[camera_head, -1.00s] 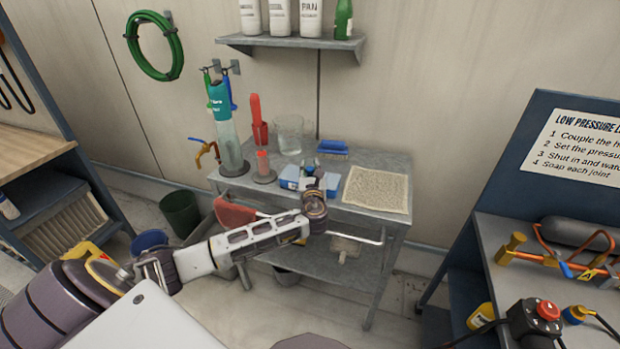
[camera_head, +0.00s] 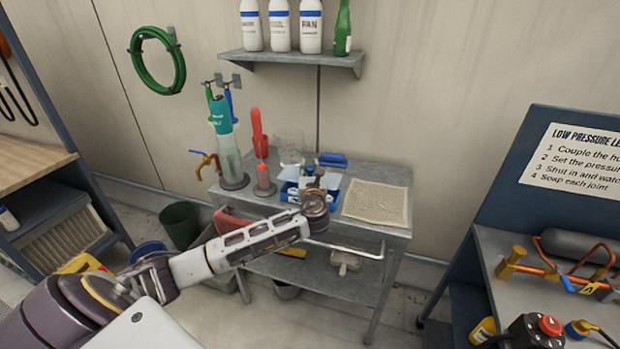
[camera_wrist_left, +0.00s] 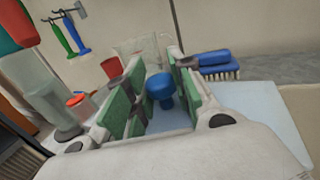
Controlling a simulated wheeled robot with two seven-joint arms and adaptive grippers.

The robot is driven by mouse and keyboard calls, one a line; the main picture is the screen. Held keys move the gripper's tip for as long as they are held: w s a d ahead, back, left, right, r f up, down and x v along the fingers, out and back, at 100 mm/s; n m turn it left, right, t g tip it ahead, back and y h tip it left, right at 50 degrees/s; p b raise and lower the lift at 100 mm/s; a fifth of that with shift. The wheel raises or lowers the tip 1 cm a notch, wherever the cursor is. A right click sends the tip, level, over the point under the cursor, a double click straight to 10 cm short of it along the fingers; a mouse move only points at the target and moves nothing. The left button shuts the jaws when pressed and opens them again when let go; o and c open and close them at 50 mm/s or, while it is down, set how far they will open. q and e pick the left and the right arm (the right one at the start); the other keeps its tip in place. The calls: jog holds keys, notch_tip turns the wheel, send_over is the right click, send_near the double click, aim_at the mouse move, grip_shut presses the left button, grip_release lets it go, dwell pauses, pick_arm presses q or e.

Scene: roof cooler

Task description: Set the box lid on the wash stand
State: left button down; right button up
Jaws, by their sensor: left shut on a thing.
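My left gripper (camera_head: 310,178) is over the grey metal wash stand (camera_head: 385,176). It is shut on the blue knob (camera_wrist_left: 160,88) of the box lid, between its green pads in the left wrist view. The pale blue lid (camera_wrist_left: 262,118) spreads out below the fingers there. In the head view the lid (camera_head: 331,181) appears lifted and partly hidden by my wrist. The blue box (camera_head: 289,193) stands on the wash stand, with its top uncovered and something white inside. My right gripper is not in view.
A beige cloth (camera_head: 376,203) lies on the right of the stand. A blue brush (camera_head: 332,160), a glass beaker (camera_head: 289,147), a red-topped bottle (camera_head: 264,180) and a tall cylinder (camera_head: 230,160) stand behind or left. A shelf (camera_head: 290,57) with bottles hangs above.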

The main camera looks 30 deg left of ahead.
aim_at(310, 167)
pick_arm(q)
notch_tip(310, 167, up, 4)
jog(key=shift+f, duration=0.2)
jog(key=shift+r, duration=0.4)
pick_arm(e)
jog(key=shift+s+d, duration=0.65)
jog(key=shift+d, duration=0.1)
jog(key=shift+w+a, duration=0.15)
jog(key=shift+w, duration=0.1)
